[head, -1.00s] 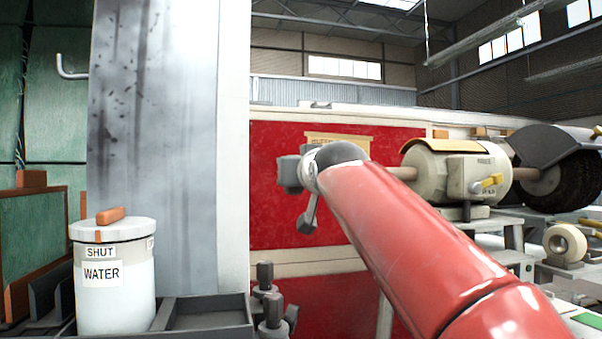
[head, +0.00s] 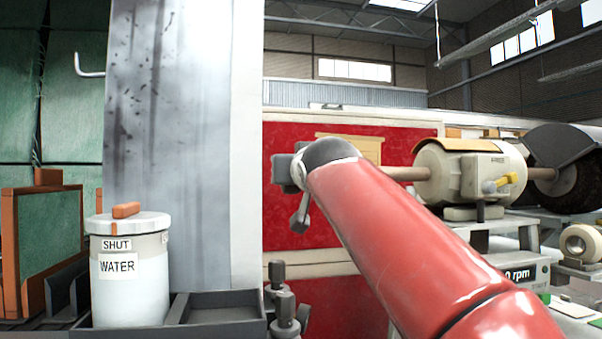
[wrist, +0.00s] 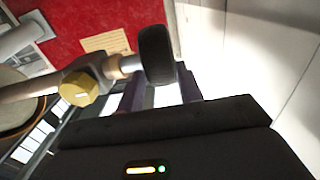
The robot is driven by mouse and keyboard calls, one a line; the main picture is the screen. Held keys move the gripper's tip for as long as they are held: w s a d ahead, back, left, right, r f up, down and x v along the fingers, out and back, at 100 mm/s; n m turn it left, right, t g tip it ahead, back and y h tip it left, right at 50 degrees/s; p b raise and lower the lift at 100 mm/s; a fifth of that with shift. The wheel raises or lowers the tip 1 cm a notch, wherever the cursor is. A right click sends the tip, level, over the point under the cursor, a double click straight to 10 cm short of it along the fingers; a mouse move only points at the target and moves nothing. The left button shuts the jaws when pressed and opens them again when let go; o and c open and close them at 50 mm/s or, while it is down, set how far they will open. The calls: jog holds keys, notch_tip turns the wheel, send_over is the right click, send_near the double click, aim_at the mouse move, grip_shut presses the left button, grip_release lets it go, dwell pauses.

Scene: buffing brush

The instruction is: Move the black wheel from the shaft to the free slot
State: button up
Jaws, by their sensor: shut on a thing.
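The black wheel (wrist: 156,55) shows in the wrist view at the top middle, beside the end of the tan shaft (wrist: 122,66). My gripper (wrist: 158,82) is shut on the wheel, with a dark finger on either side below it. I cannot tell whether the wheel is still around the shaft's end or just off it. In the head view the shaft (head: 407,174) runs left from the cream motor (head: 462,178) and passes behind my red arm. The wheel and fingers cannot be made out there. I cannot identify the free slot.
A white WATER container (head: 130,278) with an orange-handled lid stands at the left beside a dark tray (head: 228,308). A grey pillar (head: 170,150) rises behind it. A brass knob (wrist: 80,88) sits near the shaft. A red panel (head: 290,135) is behind my arm.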

jog(key=shift+s+a, duration=0.1)
jog(key=shift+a, duration=0.15)
dwell(0.3)
notch_tip(320, 180, up, 8)
jog(key=s+p, duration=0.2)
jog(key=p, duration=0.1)
jog(key=shift+d+f+p, duration=0.25)
jog(key=shift+p, duration=0.1)
dwell(0.7)
jog(key=shift+d, duration=0.1)
